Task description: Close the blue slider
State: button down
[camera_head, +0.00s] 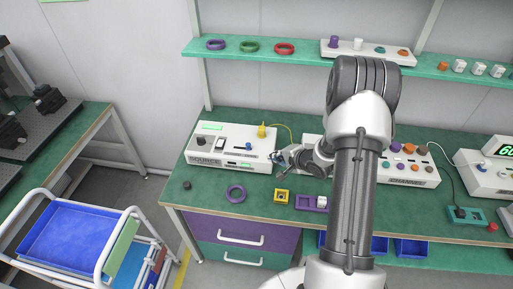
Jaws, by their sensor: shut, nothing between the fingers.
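The white SOURCE box (205,146) stands on the left part of the green bench, with a dark switch and small controls on its top. A small bluish part (248,146) shows on its top, right of the dark switch. It is too small to tell for sure whether this is the blue slider or how far it is shut. My gripper (276,158) is shut and empty, close to the right end of the SOURCE box. I cannot tell whether it touches the box. My arm hides part of the bench and the boxes behind it.
A yellow connector (262,131) with a cable rises from the box's back right. The CHANNEL box (408,181) stands right of my arm. A shelf (300,58) hangs above.

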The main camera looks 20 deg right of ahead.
jog(key=b, duration=0.3)
send_near(255, 153)
jog(key=x, duration=0.4)
jog(key=shift+s+d+f, duration=0.1)
jog(key=shift+d+f, duration=0.15)
jog(key=shift+f, duration=0.15)
jog(key=w, duration=0.3)
jog(key=shift+w+a+r+b, duration=0.15)
jog(key=shift+w+a+b, duration=0.05)
jog(key=shift+a+b, duration=0.15)
jog(key=shift+w+r, duration=0.1)
jog(key=shift+w, duration=0.35)
jog(key=shift+w+a+r, duration=0.1)
jog(key=shift+w+a, duration=0.1)
jog(key=shift+a, duration=0.2)
jog(key=w+a+p, duration=0.1)
jog(key=a, duration=0.1)
jog(key=w+a+p, duration=0.1)
jog(key=a, duration=0.1)
jog(key=shift+w, duration=0.4)
jog(key=shift+s, duration=0.1)
